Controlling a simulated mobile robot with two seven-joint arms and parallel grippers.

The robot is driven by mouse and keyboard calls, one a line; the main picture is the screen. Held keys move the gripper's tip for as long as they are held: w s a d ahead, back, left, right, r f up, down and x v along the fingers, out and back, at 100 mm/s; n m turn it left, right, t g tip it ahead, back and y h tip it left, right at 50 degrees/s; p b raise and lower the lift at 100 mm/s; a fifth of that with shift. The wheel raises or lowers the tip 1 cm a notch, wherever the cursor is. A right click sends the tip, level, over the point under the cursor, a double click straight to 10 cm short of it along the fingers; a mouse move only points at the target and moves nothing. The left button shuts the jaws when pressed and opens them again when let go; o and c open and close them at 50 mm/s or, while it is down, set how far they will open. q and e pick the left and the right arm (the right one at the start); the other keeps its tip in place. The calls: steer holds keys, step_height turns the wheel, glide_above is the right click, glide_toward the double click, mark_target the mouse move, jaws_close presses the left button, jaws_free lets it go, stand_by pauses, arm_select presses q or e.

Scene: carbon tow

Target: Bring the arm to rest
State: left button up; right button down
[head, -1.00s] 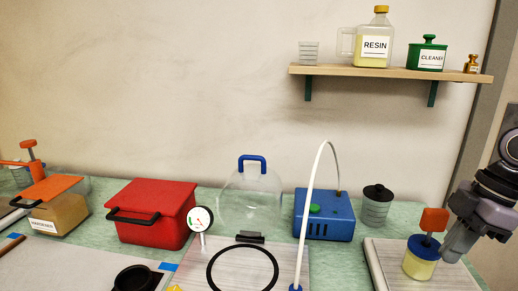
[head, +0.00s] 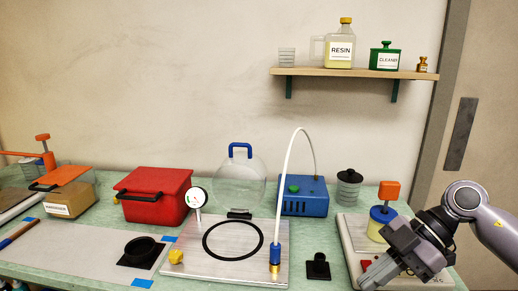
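My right arm comes in from the right in the head view. Its gripper (head: 376,274) points down and to the left, over the front of a pale flat-topped device (head: 351,240). The gap between its fingers does not show clearly, and I see nothing held in it. My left gripper is not in view.
A metal plate (head: 190,262) with a black ring and white hose fills the middle. A small black object (head: 318,266) lies near the gripper. A blue box (head: 304,197), a dark-lidded jar (head: 348,188), a clear dome (head: 240,178) and a red box (head: 155,197) stand behind.

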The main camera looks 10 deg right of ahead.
steer(key=a+m+t+y, duration=0.1)
steer(key=a+t+y, duration=0.5)
steer(key=a+y, duration=0.45)
steer(key=s+d+f+m+t+h, duration=0.1)
steer(key=d+f+m+t+h, duration=0.2)
steer(key=f+m+t+h, duration=0.4)
steer(key=d+f+m+t+h, duration=0.2)
steer(key=f+m+t+h, duration=0.2)
steer(key=f+m+h, duration=0.4)
steer(key=s+d+f+m+g+h, duration=0.1)
steer(key=s+f+g, duration=0.5)
steer(key=s+f, duration=0.6)
step_height(320, 180, down, 3)
steer(key=shift+d+r+m+h, duration=0.15)
steer(key=shift+d+m+h, duration=0.25)
steer(key=shift+h, duration=0.35)
